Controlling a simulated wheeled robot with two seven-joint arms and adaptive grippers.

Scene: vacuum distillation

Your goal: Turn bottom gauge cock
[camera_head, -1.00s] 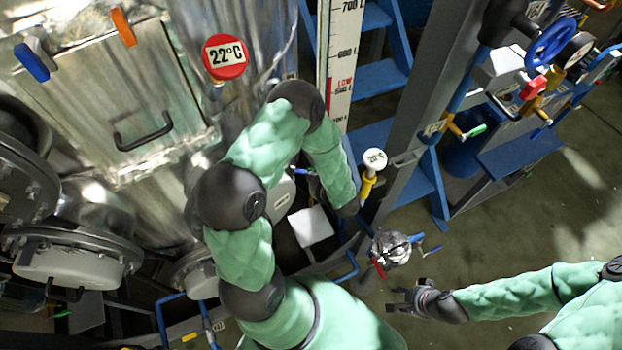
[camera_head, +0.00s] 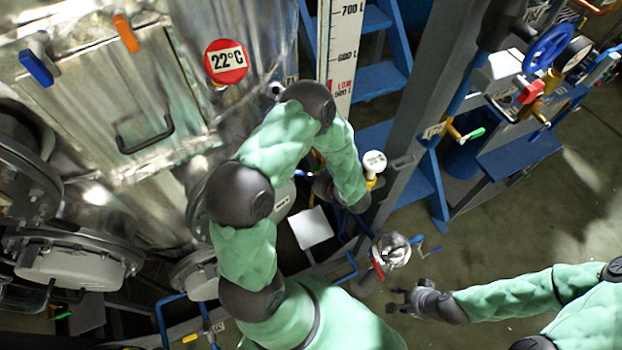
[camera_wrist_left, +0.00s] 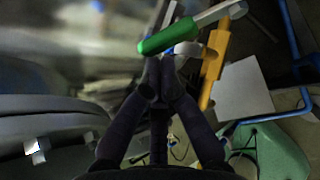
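A green lever handle (camera_wrist_left: 168,37) on a grey metal arm lies across the top of the left wrist view. In the head view, my left forearm mostly hides that gripper and the handles. The level gauge scale (camera_head: 342,45) rises behind the arm. My right gripper (camera_head: 393,299) is open and empty over the floor.
A white 22°C dial (camera_head: 374,162) is close to the right of my left forearm. A metal vessel with a red 22°C label (camera_head: 226,61) fills the left. A blue pipe frame (camera_wrist_left: 290,60) runs at right in the wrist view. Open floor (camera_head: 520,240) lies around my right gripper.

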